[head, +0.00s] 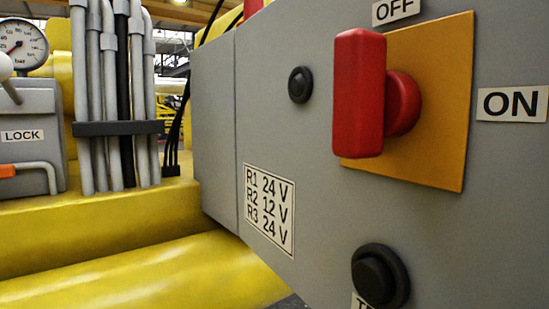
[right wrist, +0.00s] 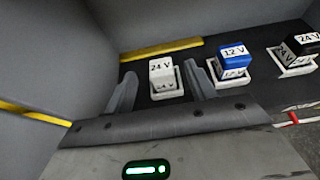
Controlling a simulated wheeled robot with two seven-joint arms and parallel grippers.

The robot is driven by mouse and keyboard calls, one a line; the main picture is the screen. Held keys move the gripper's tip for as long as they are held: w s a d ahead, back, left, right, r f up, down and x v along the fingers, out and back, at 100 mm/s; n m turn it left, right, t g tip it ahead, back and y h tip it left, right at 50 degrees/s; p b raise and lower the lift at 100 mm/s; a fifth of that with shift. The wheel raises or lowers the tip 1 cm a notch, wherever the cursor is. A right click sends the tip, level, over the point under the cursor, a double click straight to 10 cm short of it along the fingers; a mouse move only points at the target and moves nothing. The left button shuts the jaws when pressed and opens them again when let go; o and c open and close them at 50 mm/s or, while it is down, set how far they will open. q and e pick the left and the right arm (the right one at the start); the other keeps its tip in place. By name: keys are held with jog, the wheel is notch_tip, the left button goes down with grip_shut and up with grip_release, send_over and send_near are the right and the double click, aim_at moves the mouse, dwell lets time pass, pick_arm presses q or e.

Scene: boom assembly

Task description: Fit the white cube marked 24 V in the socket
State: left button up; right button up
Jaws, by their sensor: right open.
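The white cube marked 24 V (right wrist: 161,70) shows in the right wrist view, at or in a white square holder (right wrist: 167,95) on a dark surface. My right gripper (right wrist: 163,75) is open, with one finger to the left of this cube and the other to the right. Both fingers look clear of the cube; I cannot tell how deep they reach around it. No empty socket can be made out. Neither gripper shows in the head view, and my left gripper is in no view.
A blue 12 V cube (right wrist: 235,53) and a black 24 V cube (right wrist: 301,44) stand to the right in similar holders. Grey walls stand close by. The head view shows a grey panel with a red switch (head: 360,95) and a label (head: 268,210) listing R1 24 V, R2 12 V, R3 24 V.

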pick_arm(q)
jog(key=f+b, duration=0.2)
jog(key=b, duration=0.1)
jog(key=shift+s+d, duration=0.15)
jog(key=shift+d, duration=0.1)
pick_arm(e)
jog(key=v, duration=1.4)
jog(key=shift+d+f, duration=0.1)
jog(key=shift+f, duration=0.05)
